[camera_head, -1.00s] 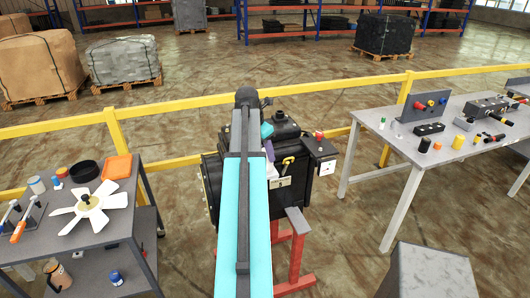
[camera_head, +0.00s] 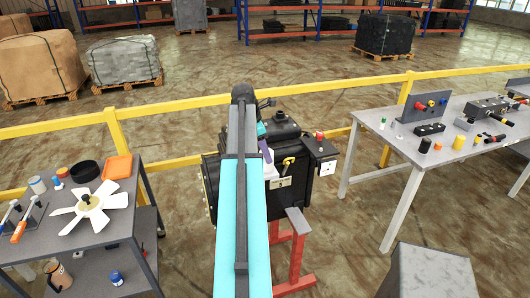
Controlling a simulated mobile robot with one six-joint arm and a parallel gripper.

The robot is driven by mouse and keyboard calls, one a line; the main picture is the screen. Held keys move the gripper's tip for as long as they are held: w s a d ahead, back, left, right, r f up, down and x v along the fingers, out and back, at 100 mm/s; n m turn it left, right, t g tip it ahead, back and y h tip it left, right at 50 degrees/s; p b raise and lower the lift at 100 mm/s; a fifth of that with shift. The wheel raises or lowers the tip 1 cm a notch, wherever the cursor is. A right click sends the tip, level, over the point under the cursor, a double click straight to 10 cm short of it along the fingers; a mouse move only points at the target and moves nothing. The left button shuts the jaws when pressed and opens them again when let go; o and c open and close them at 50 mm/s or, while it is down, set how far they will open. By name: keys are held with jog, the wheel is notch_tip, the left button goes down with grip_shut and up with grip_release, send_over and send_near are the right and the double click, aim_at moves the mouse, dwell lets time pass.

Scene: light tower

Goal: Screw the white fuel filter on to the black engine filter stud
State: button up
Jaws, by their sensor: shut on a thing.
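The black engine (camera_head: 297,147) stands on a red stand at the centre, behind my raised arm. My gripper (camera_head: 267,153) is mostly hidden behind the long teal arm link, at the engine's near side. It is shut on a white part (camera_head: 270,169), likely the white fuel filter, of which only a small edge shows beside the arm. The engine filter stud is hidden by my arm. Whether the filter touches the stud cannot be told.
A grey table (camera_head: 83,246) at left bears a white fan, an orange tray and a black ring. A light table (camera_head: 445,160) at right holds several small parts. A yellow rail (camera_head: 190,104) runs behind the engine. A grey block (camera_head: 430,272) stands front right.

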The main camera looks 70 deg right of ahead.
jog(key=shift+f, duration=0.15)
jog(key=m, duration=0.3)
jog(key=shift+y, duration=0.4)
jog(key=shift+f+m+g+y, duration=0.15)
jog(key=shift+m+g+y, duration=0.15)
jog(key=shift+m, duration=0.7)
jog(key=shift+d+m+y, duration=0.1)
jog(key=shift+m+y, duration=0.3)
jog(key=shift+m, duration=0.7)
jog(key=shift+f+m+y, duration=0.1)
jog(key=shift+m+y, duration=0.3)
jog(key=shift+m, duration=1.4)
